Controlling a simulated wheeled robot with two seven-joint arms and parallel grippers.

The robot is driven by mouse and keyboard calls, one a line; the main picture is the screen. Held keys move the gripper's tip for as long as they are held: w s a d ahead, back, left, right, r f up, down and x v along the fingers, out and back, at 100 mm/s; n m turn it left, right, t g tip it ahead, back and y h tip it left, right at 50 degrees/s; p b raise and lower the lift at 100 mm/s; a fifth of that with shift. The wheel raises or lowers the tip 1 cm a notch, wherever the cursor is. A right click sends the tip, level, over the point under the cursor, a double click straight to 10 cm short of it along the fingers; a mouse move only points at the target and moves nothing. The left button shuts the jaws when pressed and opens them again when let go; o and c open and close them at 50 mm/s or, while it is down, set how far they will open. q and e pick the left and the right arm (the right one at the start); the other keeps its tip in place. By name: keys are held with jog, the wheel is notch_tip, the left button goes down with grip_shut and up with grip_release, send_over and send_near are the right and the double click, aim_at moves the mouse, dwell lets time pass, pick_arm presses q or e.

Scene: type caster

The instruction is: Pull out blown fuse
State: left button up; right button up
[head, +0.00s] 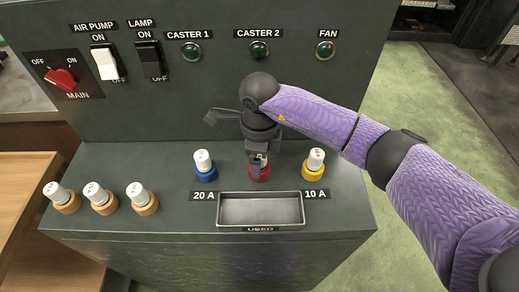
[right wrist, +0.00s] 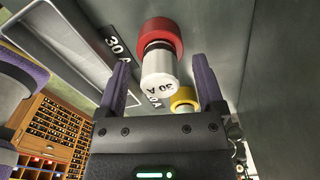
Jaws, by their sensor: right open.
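My right gripper (head: 258,166) points down over the red fuse holder (head: 261,174) in the middle of the panel's ledge. In the right wrist view its jaws (right wrist: 161,66) are open, one on each side of a white fuse marked 30 A (right wrist: 160,72). That fuse sits in the red holder (right wrist: 164,33), and gaps show between it and both fingers. In the head view the gripper mostly hides this fuse. A white fuse (head: 203,159) stands in the blue holder (head: 205,174), and another (head: 316,158) in the yellow holder (head: 312,174). My left gripper is not in view.
An empty metal tray (head: 260,210) labelled USED lies in front of the holders. Several white-topped fuses stand in orange holders, one here (head: 104,206), at the left. The upright panel carries the red MAIN knob (head: 61,79), a white switch (head: 104,62), a black switch (head: 151,60) and dark green lamps.

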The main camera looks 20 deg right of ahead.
grip_shut()
dwell(0.5)
dwell(1.3)
